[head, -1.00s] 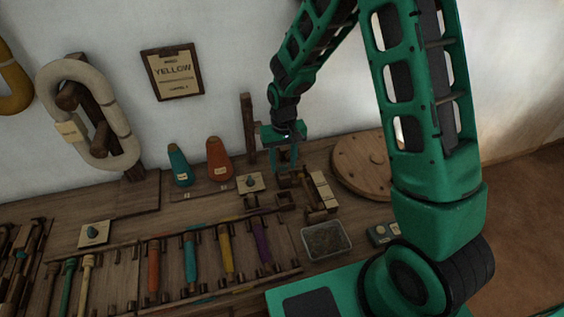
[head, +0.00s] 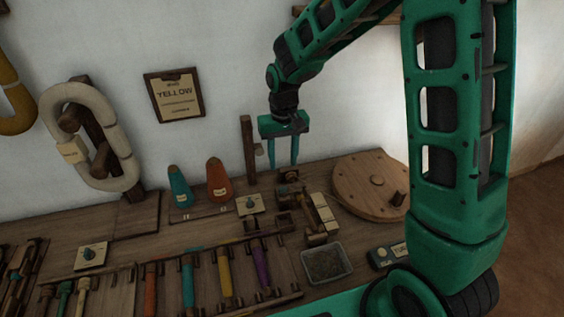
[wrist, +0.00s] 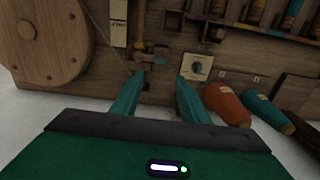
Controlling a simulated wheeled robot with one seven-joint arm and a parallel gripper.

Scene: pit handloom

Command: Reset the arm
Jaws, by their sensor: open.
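My gripper (head: 283,152) hangs in the air above the back of the wooden bench in the head view, its two teal fingers pointing down. The fingers are apart with nothing between them. In the wrist view my gripper (wrist: 160,85) also shows open and empty, with the bench top beyond the fingertips. My green arm reaches in from the right and bends down to it.
Below the gripper stands a small wooden device (head: 290,190). An orange cone (head: 218,182) and a teal cone (head: 179,190) stand to its left, a round wooden disc (head: 365,180) to its right. A wooden post (head: 248,150) rises close by.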

